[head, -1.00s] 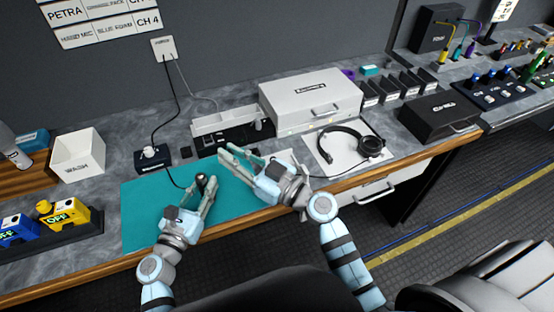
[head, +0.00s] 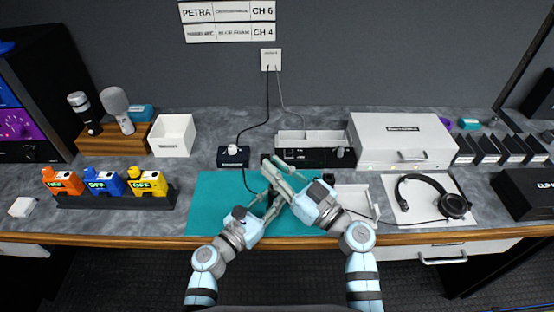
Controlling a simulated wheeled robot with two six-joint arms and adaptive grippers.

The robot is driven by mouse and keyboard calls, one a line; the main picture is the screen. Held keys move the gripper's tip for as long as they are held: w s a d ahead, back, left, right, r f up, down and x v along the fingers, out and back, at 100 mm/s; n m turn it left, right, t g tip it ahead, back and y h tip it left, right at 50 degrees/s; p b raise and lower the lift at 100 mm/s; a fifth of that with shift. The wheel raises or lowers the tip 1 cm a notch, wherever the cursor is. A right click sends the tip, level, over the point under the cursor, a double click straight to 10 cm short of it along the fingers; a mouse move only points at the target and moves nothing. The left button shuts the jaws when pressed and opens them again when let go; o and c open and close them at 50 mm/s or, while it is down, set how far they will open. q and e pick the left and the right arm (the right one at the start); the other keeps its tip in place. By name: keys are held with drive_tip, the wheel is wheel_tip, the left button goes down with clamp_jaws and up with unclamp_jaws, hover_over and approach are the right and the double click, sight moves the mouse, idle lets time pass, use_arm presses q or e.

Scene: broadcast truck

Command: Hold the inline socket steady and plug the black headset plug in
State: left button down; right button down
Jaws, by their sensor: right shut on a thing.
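The black headset (head: 432,199) lies on a white sheet at the right. Its thin cable runs left and goes out of sight at my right arm. My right gripper (head: 276,176) is shut over the teal mat, its fingers pointing up and left. The black headset plug it holds is too small and covered to make out. My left gripper (head: 266,205) is just below and left of it, its fingers crossing close to the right gripper's. A black cord runs from the black box (head: 233,157) down to the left gripper. The inline socket is hidden among the fingers.
The teal mat (head: 212,205) is clear at its left. Behind the grippers is a black and white divided tray (head: 310,157); a small white tray (head: 354,197) is beside my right arm. A white case (head: 400,143) stands back right. Coloured packs (head: 105,183) stand left.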

drive_tip(key=shift+f, duration=1.2)
drive_tip(key=shift+f, duration=0.65)
idle(0.3)
drive_tip(key=shift+f, duration=0.5)
drive_tip(key=c, duration=1.5)
unclamp_jaws()
drive_tip(key=shift+o, duration=0.2)
drive_tip(key=v, duration=1.2)
